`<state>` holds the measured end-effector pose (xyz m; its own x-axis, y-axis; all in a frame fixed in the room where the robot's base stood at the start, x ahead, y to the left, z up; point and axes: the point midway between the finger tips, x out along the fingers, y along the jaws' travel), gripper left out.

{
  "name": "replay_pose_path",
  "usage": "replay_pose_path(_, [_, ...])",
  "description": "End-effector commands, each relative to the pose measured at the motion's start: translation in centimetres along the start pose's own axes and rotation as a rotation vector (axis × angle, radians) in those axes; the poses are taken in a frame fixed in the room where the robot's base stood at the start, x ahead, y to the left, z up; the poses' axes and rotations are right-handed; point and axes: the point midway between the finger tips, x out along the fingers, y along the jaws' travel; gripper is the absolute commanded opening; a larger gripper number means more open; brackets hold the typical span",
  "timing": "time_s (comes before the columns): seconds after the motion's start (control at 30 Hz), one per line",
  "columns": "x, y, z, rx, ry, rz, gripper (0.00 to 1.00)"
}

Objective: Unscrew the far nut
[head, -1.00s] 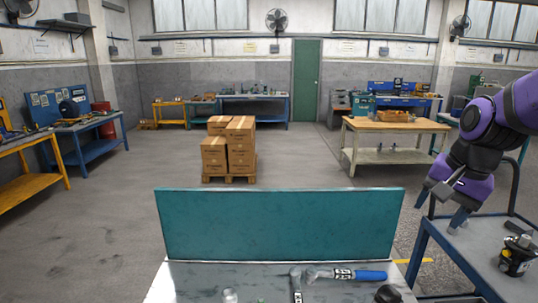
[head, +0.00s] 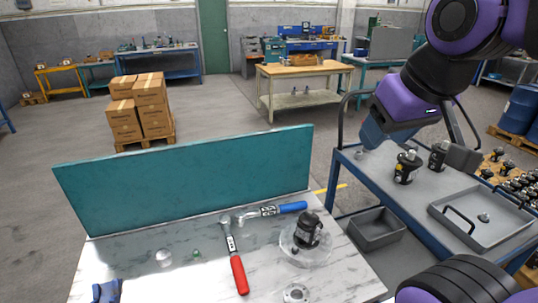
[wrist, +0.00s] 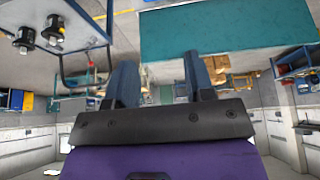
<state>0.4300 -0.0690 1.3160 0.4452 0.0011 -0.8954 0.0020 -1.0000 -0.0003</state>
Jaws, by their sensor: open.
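A dark hydraulic motor (head: 308,229) stands upright on a clear round base (head: 296,254) at the right of the marble-topped bench (head: 200,270). Two similar motors stand on the blue-framed cart, a black-and-yellow one (head: 404,166) and a darker one (head: 438,155) beside it. Nuts on the motors are too small to make out, so I cannot tell which is the far nut. My gripper (wrist: 160,78) is open and empty, its two blue fingers apart. In the head view it hangs above the cart's far left side, apart from the bench motor.
The cart (head: 400,200) carries a grey tray (head: 482,232) with a handle. A grey bin (head: 377,229) sits below.

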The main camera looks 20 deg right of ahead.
Motion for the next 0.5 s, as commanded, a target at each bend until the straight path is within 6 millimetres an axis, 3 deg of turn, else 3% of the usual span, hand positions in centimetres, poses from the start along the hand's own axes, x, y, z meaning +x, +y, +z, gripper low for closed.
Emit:
replay_pose_path(0.23, [2.0, 0.3, -2.0, -0.142, -0.041, 0.013, 0.49])
replay_pose_path(0.5, [7.5, 1.4, -6.0, -0.509, -0.134, 0.014, 0.49])
